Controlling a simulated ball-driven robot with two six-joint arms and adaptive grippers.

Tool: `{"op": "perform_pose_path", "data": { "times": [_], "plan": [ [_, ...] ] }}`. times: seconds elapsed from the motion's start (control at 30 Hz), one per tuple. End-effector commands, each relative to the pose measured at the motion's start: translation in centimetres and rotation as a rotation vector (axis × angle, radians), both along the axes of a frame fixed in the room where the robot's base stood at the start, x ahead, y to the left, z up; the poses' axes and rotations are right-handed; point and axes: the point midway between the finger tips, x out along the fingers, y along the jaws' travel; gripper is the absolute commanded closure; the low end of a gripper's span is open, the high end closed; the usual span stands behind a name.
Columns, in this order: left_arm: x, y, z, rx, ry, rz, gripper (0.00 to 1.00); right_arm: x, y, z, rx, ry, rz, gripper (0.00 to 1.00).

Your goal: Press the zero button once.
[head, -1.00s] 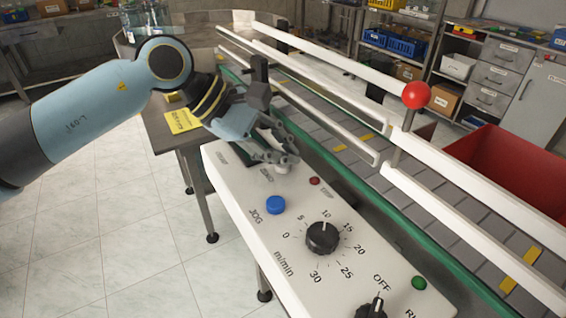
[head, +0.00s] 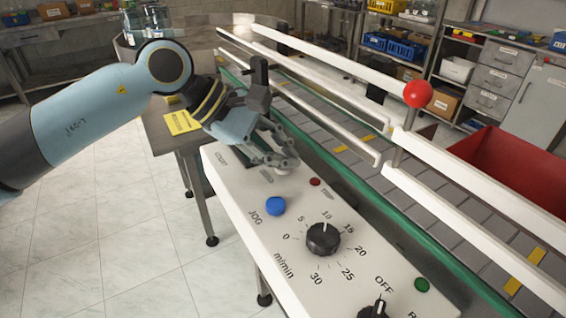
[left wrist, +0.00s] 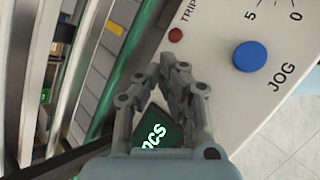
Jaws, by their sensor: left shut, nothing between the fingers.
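My left gripper (head: 288,163) is shut and empty, its fingertips low over the far part of the white control panel (head: 236,187). In the left wrist view my left gripper (left wrist: 176,66) has its fingertips together above the panel. A pale round shape, likely the zero button (head: 283,171), shows partly under the fingertips beside a small printed label. The fingers hide most of it, and I cannot tell whether they touch it. In the left wrist view a dark display (left wrist: 155,133) reading PCS shows between the fingers. My right gripper is not in view.
The blue JOG button (head: 275,206), red TRIP lamp (head: 315,182), speed knob (head: 323,239) and green lamp (head: 422,285) are on the panel. A conveyor (head: 350,150) with white rails runs alongside. A red ball-topped lever (head: 417,94) stands by the rails.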

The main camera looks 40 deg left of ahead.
Motion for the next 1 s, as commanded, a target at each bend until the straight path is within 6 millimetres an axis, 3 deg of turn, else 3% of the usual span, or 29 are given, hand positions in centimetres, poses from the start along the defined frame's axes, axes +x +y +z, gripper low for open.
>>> {"op": "perform_pose_path", "data": {
  "times": [0.33,0.77,1.0],
  "plan": [
    [0.0,0.1,1.6,0.002,0.000,-0.001,1.00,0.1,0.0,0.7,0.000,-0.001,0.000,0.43],
    [0.0,0.0,2.0,0.000,-0.001,-0.001,1.00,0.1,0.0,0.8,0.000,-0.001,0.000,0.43],
    [0.1,0.1,4.2,0.001,-0.002,-0.001,1.00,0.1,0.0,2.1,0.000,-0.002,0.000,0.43]
  ]
}}
